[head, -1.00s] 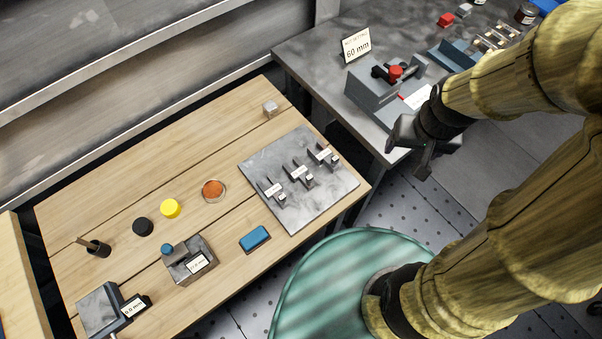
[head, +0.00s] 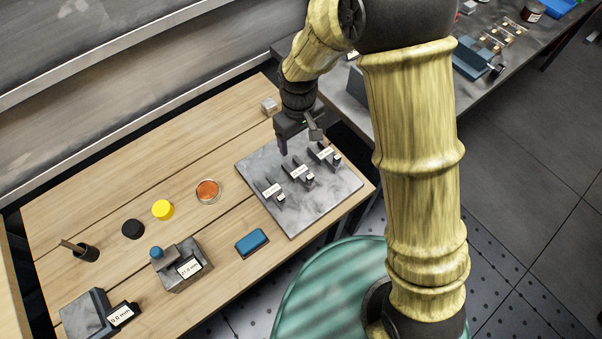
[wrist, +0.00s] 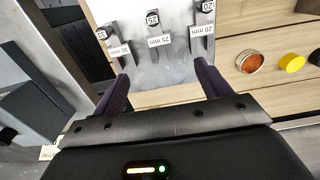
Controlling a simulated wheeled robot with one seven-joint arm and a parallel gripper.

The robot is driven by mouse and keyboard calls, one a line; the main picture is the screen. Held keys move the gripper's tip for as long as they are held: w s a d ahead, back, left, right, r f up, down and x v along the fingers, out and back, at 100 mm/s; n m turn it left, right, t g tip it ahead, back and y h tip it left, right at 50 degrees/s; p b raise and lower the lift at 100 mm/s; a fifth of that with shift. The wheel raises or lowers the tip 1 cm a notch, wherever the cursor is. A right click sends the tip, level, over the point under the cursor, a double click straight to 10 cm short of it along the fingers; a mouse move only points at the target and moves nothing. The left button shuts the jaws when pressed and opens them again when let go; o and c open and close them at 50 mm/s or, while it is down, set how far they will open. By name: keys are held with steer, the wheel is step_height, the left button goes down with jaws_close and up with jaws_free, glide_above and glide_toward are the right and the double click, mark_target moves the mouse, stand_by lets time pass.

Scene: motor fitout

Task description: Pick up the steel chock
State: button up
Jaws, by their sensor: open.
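A small grey metal block (head: 269,105), which looks like the steel chock, sits on the wooden table near its back right corner. It does not show clearly in the wrist view. My gripper (head: 299,143) is open and empty, to the right of and nearer than the block, above the back of a grey plate (head: 318,198). In the wrist view the dark fingers (wrist: 162,78) are spread wide with nothing between them. The plate holds three dark metal pieces with size labels; the wrist view shows labels of 20 mm (wrist: 201,28), 25 mm (wrist: 158,42) and 30 mm.
An orange dish (head: 207,190), yellow puck (head: 162,209), black puck (head: 133,229) and blue pad (head: 252,241) lie left of and below the plate. A labelled metal fixture (head: 183,267) stands in front. Bare wood surrounds the small block to its left.

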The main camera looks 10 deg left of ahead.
steer(key=p, duration=0.3)
glide_above(300, 172)
step_height(300, 172, down, 12)
steer(key=shift+s+f, duration=0.1)
steer(key=shift+s, duration=0.05)
steer(key=shift+f+p, duration=1.1)
steer(key=shift+f, duration=1.55)
steer(key=shift+d, duration=0.1)
steer(key=c, duration=1.5)
steer(key=shift+r, duration=0.1)
step_height(300, 172, up, 10)
steer(key=b, duration=0.2)
steer(key=shift+b, duration=0.35)
